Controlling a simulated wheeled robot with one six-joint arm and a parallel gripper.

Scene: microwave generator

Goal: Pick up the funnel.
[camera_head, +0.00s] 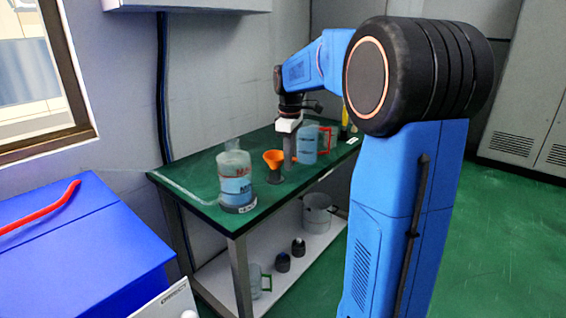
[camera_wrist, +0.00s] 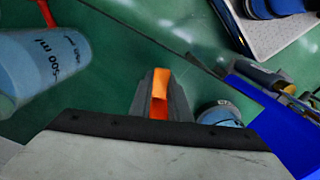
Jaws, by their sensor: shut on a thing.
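The orange funnel (camera_head: 273,157) is on the green-topped table, upright with its wide mouth up, above a small dark base (camera_head: 275,177). My gripper (camera_head: 289,158) points down at the funnel's right side. In the wrist view, orange of the funnel (camera_wrist: 160,85) shows between the two grey fingers of my gripper (camera_wrist: 160,98), which are shut on it. The rest of the funnel is hidden there by the fingers. I cannot tell whether it is lifted clear of its base.
A blue jug with a red handle (camera_head: 309,145) stands to the right, close behind my gripper. The lower shelf (camera_head: 300,262) holds a pot (camera_head: 317,213) and small dark items. A blue box (camera_head: 80,250) is at front left.

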